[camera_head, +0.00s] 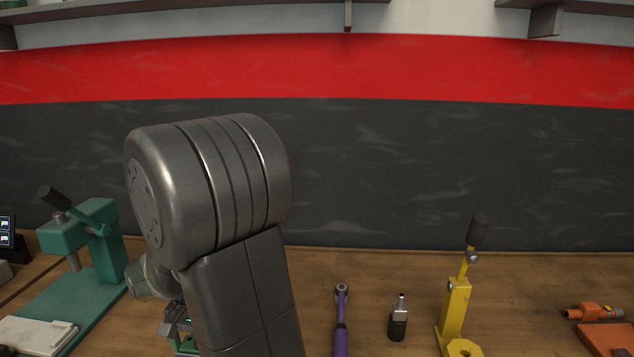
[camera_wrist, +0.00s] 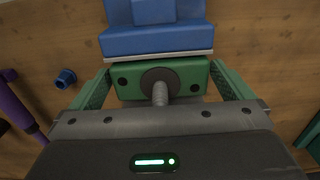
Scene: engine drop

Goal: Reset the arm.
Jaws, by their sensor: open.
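My arm (camera_head: 235,230) fills the left middle of the head view, with a large grey joint raised over the workbench. My gripper (camera_wrist: 160,66) is open in the wrist view, its two green fingers spread apart on the left and right. In the head view only a small part of the gripper shows low behind the arm; its fingertips are hidden. Between the fingers in the wrist view is a green block with a dark round boss and a threaded rod. A blue block (camera_wrist: 155,38) with a pale metal edge lies just beyond. I see nothing held.
A purple-handled ratchet (camera_head: 341,320), a small black tool (camera_head: 398,322) and a yellow lever tool (camera_head: 455,310) stand or lie right of the arm. A green press (camera_head: 95,245) is at left, an orange tool (camera_head: 593,312) far right. A small blue socket (camera_wrist: 66,78) lies on the wood.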

